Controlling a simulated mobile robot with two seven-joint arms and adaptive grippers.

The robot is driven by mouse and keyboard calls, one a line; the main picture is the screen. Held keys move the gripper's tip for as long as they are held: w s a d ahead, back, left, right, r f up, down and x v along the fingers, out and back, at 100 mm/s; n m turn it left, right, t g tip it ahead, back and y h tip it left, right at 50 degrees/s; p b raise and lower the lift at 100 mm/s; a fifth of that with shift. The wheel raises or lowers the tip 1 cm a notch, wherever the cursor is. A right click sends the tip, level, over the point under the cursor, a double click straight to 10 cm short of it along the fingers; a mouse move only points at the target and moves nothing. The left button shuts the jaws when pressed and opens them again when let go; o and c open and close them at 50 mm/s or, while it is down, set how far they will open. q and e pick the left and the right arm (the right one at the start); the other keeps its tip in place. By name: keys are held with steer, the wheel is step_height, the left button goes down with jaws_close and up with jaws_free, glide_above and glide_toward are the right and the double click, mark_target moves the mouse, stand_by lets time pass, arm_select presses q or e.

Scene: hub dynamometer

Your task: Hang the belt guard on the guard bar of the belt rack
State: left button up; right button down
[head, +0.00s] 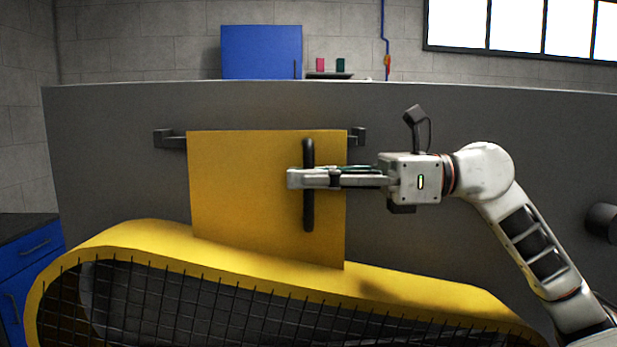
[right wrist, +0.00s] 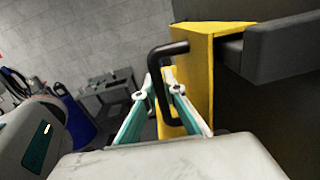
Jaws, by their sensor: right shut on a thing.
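The belt guard is a yellow plate (head: 240,185) above a long yellow rim with black mesh (head: 220,305). A black upright handle (head: 308,218) is on the plate. My right gripper (head: 308,178) is shut on this handle, coming from the right; the grip also shows in the right wrist view (right wrist: 157,92). The dark guard bar (head: 172,140) lies behind the plate, its ends showing on both sides. The plate's top edge is slightly above the bar. In the right wrist view, its yellow top (right wrist: 228,28) meets a dark grey part (right wrist: 285,50). I cannot tell whether it rests there.
A wide grey panel (head: 110,130) stands behind the guard. A blue cabinet (head: 260,50) is beyond it, and blue drawers (head: 38,250) are at the left. A dark round knob (head: 602,220) sticks out at the right edge.

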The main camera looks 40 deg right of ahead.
steer(key=shift+d+r, duration=0.1)
steer(key=c, duration=2)
jaws_free()
steer(key=shift+c, duration=0.2)
steer(key=shift+f, duration=0.2)
steer(key=v, duration=1.2)
steer(key=shift+r, duration=0.1)
